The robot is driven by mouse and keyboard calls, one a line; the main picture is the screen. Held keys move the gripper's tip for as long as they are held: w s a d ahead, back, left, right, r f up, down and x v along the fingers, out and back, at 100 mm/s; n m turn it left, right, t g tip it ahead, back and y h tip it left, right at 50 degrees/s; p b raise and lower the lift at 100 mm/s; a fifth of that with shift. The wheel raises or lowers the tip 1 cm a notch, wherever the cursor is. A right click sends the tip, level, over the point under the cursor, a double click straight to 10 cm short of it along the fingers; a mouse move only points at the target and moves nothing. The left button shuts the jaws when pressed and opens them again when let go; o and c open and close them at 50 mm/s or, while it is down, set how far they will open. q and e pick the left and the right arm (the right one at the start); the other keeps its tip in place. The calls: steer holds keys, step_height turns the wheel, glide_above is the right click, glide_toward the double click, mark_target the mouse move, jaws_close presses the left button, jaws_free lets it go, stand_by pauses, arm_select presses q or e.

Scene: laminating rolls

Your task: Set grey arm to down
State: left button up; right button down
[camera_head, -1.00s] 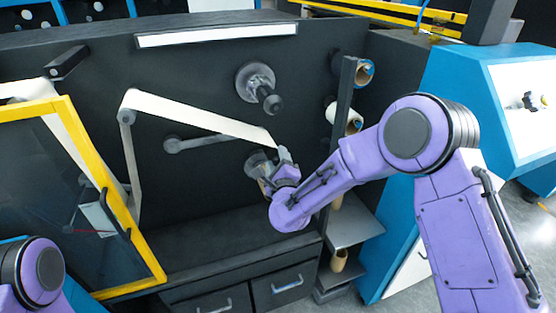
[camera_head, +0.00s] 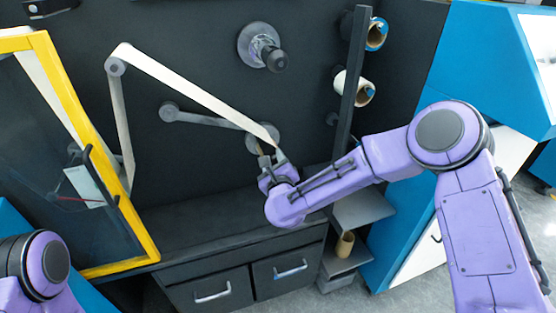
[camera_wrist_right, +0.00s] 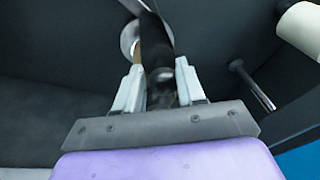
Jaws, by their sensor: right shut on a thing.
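The grey arm (camera_head: 205,119) is on the dark machine wall. It slopes slightly down to the right from its round pivot to a round grey end. My right gripper (camera_head: 274,162) is at that right end, shut on the arm's dark roller-like end piece. In the right wrist view, the dark piece (camera_wrist_right: 155,50) stands between the fingers (camera_wrist_right: 158,88), with a round grey disc behind it. The fingers partly hide where they touch it. The white web (camera_head: 190,89) runs from an upper left roller down to this end. My left gripper is out of view.
A dark chuck (camera_head: 264,47) sticks out above the arm. Cardboard-cored rolls (camera_head: 353,87) sit to the right behind a dark post (camera_head: 352,85). A yellow-framed door (camera_head: 85,150) stands open at left. A dark ledge and drawers (camera_head: 250,283) lie below.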

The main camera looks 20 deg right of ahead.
steer(key=shift+d, duration=0.1)
steer(key=c, duration=0.8)
jaws_free()
steer(key=shift+c, duration=0.2)
steer(key=s+a+b, duration=0.1)
steer(key=s, duration=0.9)
steer(key=shift+s+a+r, duration=0.2)
steer(key=shift+a+r, duration=0.05)
steer(key=shift+r, duration=0.1)
